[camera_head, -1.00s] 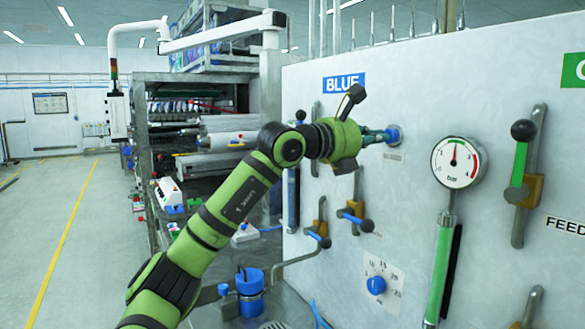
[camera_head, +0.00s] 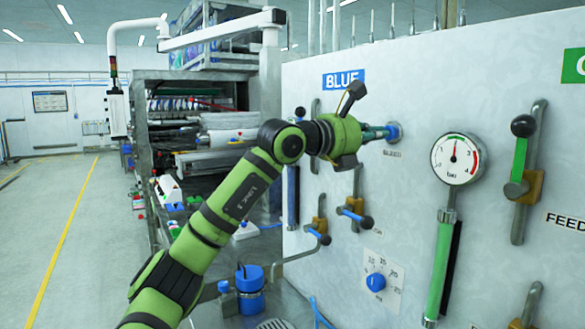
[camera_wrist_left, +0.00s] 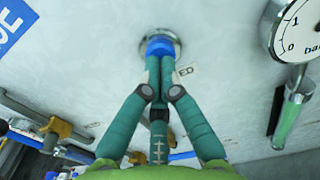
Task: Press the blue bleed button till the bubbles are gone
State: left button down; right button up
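The blue bleed button (camera_head: 393,132) sits in a round metal collar on the pale panel, right of and below the BLUE sign (camera_head: 344,80). My left gripper (camera_head: 384,133) reaches it from the left, with its teal fingers closed together. In the left wrist view the two fingertips (camera_wrist_left: 160,62) lie side by side against the blue button (camera_wrist_left: 160,46) and seem to touch it. They cover part of its face, so I cannot tell how far it is pushed in. Nothing is held between the fingers. I cannot make out any bubbles. My right gripper is not in view.
A pressure gauge (camera_head: 455,159) with a green tube (camera_head: 440,270) below it is right of the button. Lever valves (camera_head: 354,215) and a blue dial (camera_head: 376,283) are lower on the panel. A blue-lidded container (camera_head: 250,280) stands below. The floor at left is clear.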

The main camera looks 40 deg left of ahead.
pick_arm(q)
jog(key=shift+s, duration=0.2)
jog(key=b+v, duration=0.4)
jog(key=v, duration=0.4)
dwell(0.3)
dwell(0.6)
